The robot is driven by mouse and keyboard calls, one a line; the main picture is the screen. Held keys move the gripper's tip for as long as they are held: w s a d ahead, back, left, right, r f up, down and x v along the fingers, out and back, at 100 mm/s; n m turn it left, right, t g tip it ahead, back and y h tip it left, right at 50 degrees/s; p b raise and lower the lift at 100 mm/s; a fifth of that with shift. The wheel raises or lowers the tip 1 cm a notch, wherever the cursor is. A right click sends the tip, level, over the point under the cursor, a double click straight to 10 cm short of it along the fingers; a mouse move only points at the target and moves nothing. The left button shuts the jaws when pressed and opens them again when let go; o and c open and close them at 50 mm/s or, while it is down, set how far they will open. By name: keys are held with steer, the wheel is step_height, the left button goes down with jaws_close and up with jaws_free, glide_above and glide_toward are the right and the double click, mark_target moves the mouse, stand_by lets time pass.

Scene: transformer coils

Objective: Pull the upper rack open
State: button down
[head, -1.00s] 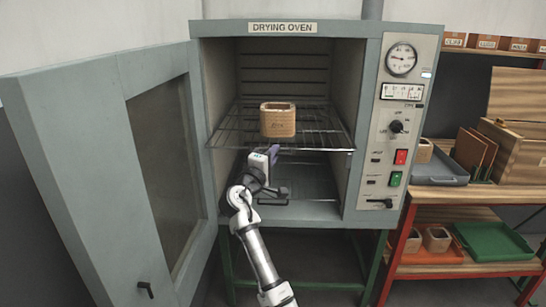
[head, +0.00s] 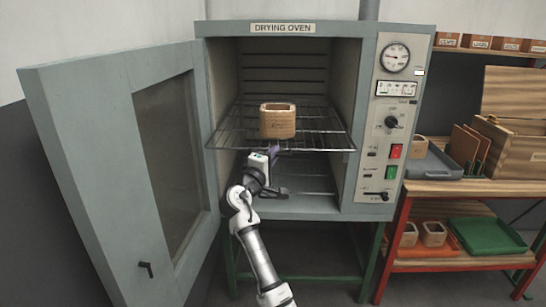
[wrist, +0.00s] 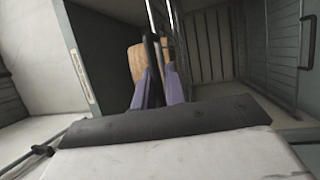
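The drying oven (head: 232,28) stands with its door open to the left. Its upper rack (head: 225,139) is a wire shelf, and its front edge stands a little out past the oven opening. A tan block-like box with a hollow top (head: 278,123) sits on this rack. My gripper (head: 273,152) is at the middle of the rack's front edge, below the box. In the wrist view its two purple fingers (wrist: 158,88) close around the rack's dark front bar (wrist: 151,55), with the tan box behind. The exact contact is partly hidden.
The open oven door (head: 90,170) fills the left side. A control panel (head: 392,120) is on the oven's right. A wooden bench (head: 440,188) with boxes and trays stands at the right. A lower shelf is inside the oven beneath the rack.

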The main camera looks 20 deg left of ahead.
steer(key=c, duration=1.5)
jaws_free()
steer(key=shift+s+r, duration=0.2)
steer(key=shift+r, duration=0.4)
steer(key=shift+a+f, duration=0.1)
steer(key=shift+f, duration=0.15)
steer(key=s+b, duration=0.1)
steer(key=s, duration=0.3)
steer(key=s+a+f+b, duration=0.1)
steer(key=s, duration=0.4)
steer(key=s+f+b, duration=0.1)
steer(key=s, duration=0.3)
steer(key=shift+s+a+f, duration=0.1)
steer(key=shift+s+a, duration=0.15)
steer(key=shift+a, duration=0.05)
